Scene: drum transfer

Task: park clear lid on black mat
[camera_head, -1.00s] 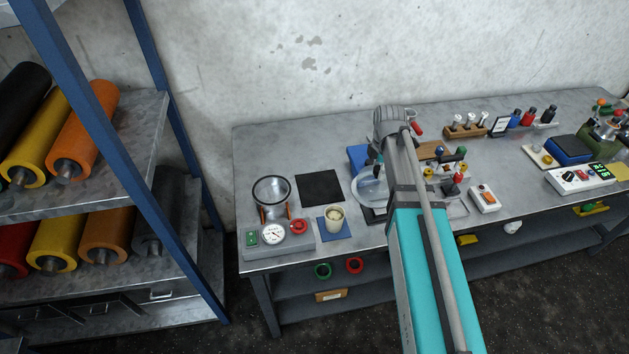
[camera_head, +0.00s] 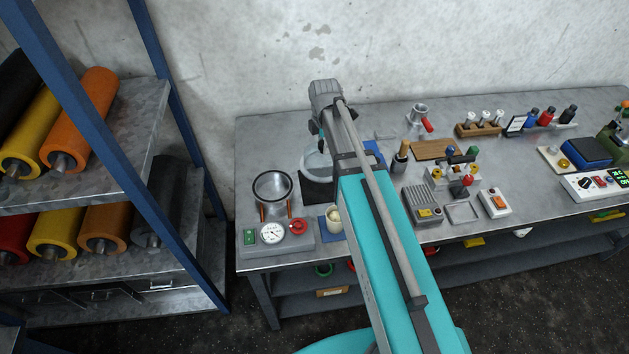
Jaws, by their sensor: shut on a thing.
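The clear lid (camera_head: 314,164) is a pale see-through disc over the black mat (camera_head: 318,194). It covers the mat's upper part in this view; I cannot tell whether it touches the mat or hangs above it. My gripper (camera_head: 318,150) is shut on the lid. My wrist and arm hide the fingertips in part, and the arm covers the lid's right side.
A silver drum (camera_head: 272,188) with a gauge box (camera_head: 272,234) stands left of the mat. A cream cup (camera_head: 334,218) on a blue pad (camera_head: 324,228) is in front of it, partly behind my arm. Several tools and a heater block (camera_head: 421,205) fill the bench to the right.

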